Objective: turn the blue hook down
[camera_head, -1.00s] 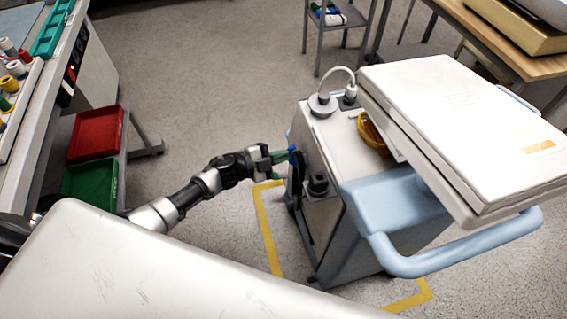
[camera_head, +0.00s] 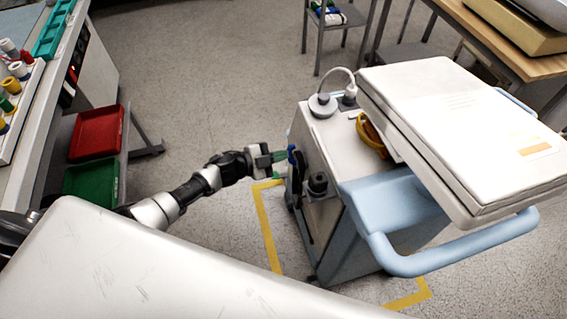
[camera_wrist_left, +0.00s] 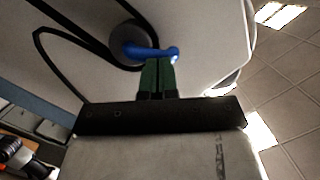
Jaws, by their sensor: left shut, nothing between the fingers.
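The blue hook (camera_wrist_left: 150,52) is on a dark round mount on the side of the white cart, in the left wrist view. It lies roughly sideways in that picture, its free end to the right. It also shows small in the head view (camera_head: 292,152). My left gripper (camera_wrist_left: 158,62) has green fingers, shut together with nothing between them. Their tips are right at the hook, overlapping its lower edge in the wrist view; I cannot tell whether they touch. In the head view my left gripper (camera_head: 282,155) reaches the cart's left side. My right gripper is not in view.
The white cart (camera_head: 330,130) has a pale blue handle (camera_head: 460,250) and a large white top unit (camera_head: 460,120). Black cable (camera_wrist_left: 62,35) loops beside the hook. Red (camera_head: 97,132) and green (camera_head: 90,180) bins stand at left. The floor between is clear.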

